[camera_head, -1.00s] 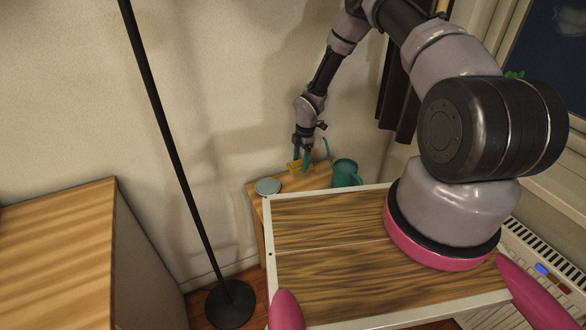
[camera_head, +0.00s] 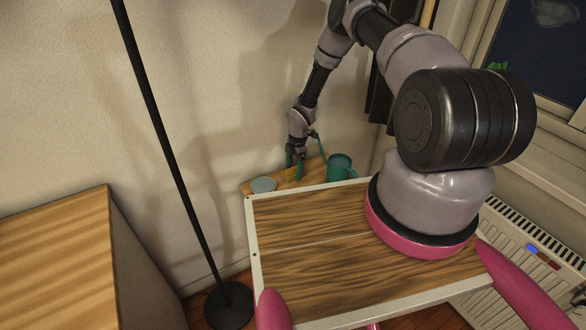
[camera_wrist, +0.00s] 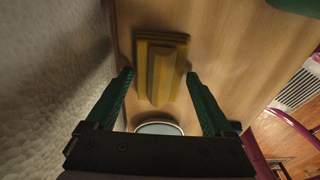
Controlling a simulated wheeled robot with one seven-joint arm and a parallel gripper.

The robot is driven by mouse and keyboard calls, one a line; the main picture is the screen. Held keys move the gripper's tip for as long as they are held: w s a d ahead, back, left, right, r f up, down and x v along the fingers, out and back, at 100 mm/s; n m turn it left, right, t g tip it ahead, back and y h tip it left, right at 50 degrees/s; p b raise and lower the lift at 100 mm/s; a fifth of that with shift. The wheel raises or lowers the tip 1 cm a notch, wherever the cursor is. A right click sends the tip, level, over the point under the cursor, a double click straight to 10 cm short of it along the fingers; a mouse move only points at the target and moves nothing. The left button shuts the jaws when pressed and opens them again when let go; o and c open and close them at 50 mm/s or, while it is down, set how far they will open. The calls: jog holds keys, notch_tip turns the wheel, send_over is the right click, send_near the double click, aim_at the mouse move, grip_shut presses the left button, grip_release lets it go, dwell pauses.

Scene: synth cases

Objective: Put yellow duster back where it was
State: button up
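The yellow duster (camera_wrist: 160,68) is a ridged, stepped block. In the wrist view it lies on a light wooden surface (camera_wrist: 225,70). In the head view the duster (camera_head: 290,174) shows small and partly hidden behind my fingers, on a small wooden stand against the wall. My gripper (camera_wrist: 158,76) is open, with one green finger on each side of the duster. Gaps show between the fingers and the duster. In the head view my gripper (camera_head: 295,170) points down at the stand.
A round tin (camera_head: 262,185) stands left of the duster, and a teal watering can (camera_head: 340,167) to the right. A black lamp pole (camera_head: 170,150) rises left of the stand. A wooden cabinet (camera_head: 60,245) is at far left and a radiator (camera_head: 530,255) at right.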

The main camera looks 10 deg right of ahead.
aim_at(296, 167)
jog(key=r, duration=0.5)
jog(key=d+r, duration=0.1)
jog(key=r, duration=0.1)
jog(key=shift+w+r, duration=0.1)
jog(key=shift+r, duration=0.3)
